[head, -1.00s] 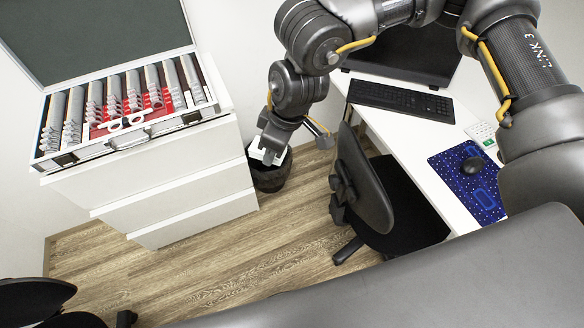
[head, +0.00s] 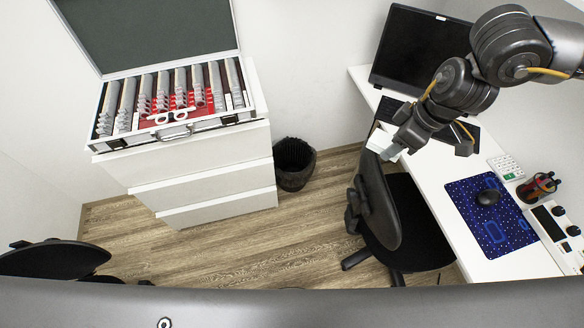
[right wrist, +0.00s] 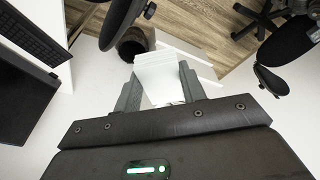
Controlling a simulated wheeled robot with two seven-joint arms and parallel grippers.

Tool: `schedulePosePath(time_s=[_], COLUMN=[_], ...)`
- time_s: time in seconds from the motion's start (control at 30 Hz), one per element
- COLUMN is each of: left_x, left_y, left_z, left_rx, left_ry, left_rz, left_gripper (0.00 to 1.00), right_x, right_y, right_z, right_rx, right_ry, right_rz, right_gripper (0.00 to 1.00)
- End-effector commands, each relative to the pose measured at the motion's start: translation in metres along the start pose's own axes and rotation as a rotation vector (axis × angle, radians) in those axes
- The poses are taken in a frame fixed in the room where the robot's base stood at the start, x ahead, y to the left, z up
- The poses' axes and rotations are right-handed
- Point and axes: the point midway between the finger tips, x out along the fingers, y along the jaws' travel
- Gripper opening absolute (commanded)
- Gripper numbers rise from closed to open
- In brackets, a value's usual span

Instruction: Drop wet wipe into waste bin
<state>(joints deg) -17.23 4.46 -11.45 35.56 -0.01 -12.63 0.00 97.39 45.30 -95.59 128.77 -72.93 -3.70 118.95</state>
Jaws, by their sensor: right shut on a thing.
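A white wet wipe (head: 389,151) is held in my right gripper (head: 393,146), above the chair back beside the desk in the head view. The right wrist view shows the white wipe (right wrist: 160,80) between the two grey fingers, which are shut on it. The black waste bin (head: 294,178) stands on the floor, right of the white drawers. In the head view the gripper is to the right of the bin and apart from it. The bin (right wrist: 131,44) also shows in the right wrist view, beyond the wipe. My left gripper is in neither view.
A black office chair (head: 377,205) stands between the bin and the white desk (head: 520,262). The desk bears a monitor (head: 420,48), a keyboard and a blue mouse mat (head: 482,225). An open lens case (head: 180,130) sits on the drawers (head: 215,180). Wooden floor (head: 250,250) is clear before the bin.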

Motion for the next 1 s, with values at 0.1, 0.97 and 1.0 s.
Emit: schedulePosePath(time_s=[0.1, 0.97, 1.0], left_x=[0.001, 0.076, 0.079], left_y=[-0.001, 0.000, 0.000], left_z=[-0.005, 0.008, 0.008], left_rx=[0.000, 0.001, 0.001], left_ry=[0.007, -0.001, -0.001], left_rz=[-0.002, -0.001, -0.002], left_gripper=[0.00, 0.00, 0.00], right_x=[0.001, 0.102, 0.106], right_y=[0.000, -0.072, -0.078], right_z=[0.000, -0.084, -0.089], right_rx=[0.000, -0.008, -0.006], right_ry=[0.000, -0.002, -0.001], right_rz=[0.000, -0.001, -0.001], right_gripper=[0.22, 0.22, 0.22])
